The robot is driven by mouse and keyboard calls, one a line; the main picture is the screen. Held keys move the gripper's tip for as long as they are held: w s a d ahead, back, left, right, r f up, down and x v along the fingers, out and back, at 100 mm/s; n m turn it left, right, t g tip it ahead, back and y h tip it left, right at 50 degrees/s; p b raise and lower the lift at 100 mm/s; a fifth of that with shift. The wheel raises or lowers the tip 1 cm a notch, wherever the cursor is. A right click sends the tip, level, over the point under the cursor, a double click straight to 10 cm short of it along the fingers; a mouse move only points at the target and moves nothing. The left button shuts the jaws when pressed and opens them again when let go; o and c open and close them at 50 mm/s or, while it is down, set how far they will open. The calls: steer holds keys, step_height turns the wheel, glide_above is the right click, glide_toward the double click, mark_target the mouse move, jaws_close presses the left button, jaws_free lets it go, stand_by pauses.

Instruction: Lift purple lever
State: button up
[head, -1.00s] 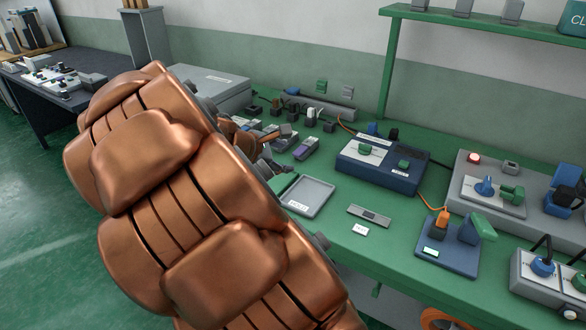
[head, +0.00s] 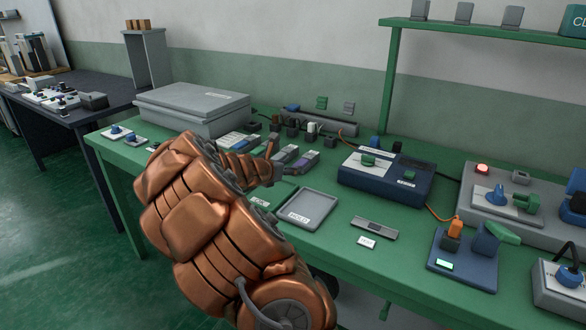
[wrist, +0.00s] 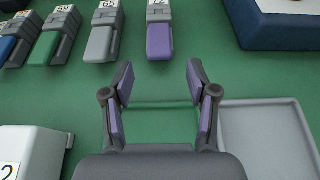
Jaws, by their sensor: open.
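The purple lever (wrist: 159,42) is on the end of a small grey box with a white number label, at the top middle of the wrist view. In the head view the purple lever (head: 306,160) is beside the other lever boxes, just right of my arm's end. My gripper (wrist: 160,75) is open and empty. In the wrist view its two purple-padded fingers stand apart, with the lever centred between and beyond the tips. No contact shows. In the head view my copper arm hides part of the gripper and the nearby boxes.
Left of the purple one stand boxes with a grey lever (wrist: 101,43), a green lever (wrist: 46,50) and a blue lever (wrist: 6,48). The grey HOLD tray (head: 286,214) lies nearer. A dark blue device (head: 400,188) stands to the right.

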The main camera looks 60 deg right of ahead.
mark_target(301, 164)
steer(key=shift+x, duration=1.95)
jaws_close()
